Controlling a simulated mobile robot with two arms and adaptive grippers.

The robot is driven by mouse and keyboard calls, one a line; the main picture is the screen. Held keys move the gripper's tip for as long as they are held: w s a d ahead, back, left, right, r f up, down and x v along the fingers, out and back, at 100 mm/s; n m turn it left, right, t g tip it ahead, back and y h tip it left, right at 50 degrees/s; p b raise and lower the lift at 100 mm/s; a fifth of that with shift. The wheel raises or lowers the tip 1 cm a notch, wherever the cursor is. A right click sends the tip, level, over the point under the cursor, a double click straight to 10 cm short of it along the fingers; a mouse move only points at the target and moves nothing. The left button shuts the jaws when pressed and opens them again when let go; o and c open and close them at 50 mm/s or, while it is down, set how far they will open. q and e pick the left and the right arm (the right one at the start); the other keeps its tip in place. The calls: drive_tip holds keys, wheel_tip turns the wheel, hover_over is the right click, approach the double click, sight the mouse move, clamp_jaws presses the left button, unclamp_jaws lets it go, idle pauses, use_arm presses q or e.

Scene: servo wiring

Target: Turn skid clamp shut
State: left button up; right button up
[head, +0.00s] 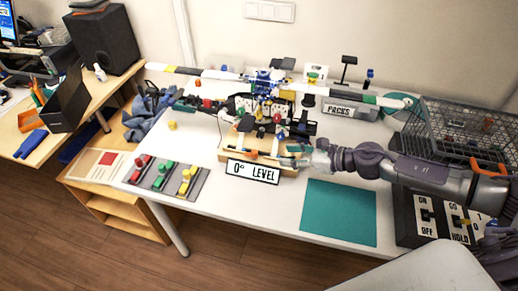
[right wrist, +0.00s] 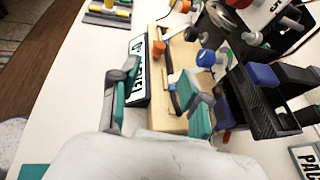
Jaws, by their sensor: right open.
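The wooden base (head: 285,171) stands on the white table behind the "0° LEVEL" plate (head: 253,171). An orange knob (head: 253,155) sits on it; I take this as part of the skid clamp, but its turn position is unclear. In the right wrist view the orange knob (right wrist: 158,47) is at the end of a dark bar (right wrist: 171,98) along the wood. My right gripper (head: 286,155) reaches in from the right at the base. In the wrist view its teal-padded fingers (right wrist: 160,82) are apart over the base, with the bar between them and nothing gripped. My left gripper is not visible.
A model helicopter (head: 264,82) stands over the base. A black open box (right wrist: 245,100) is close right of my fingers. A teal mat (head: 340,212) and a wire basket (head: 460,130) are to the right. Coloured switches (head: 160,175) lie at front left.

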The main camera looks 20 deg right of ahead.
sight(260, 161)
drive_tip(key=p+x, duration=0.2)
drive_tip(key=x, duration=0.8)
drive_tip(key=shift+w+a, duration=0.15)
clamp_jaws()
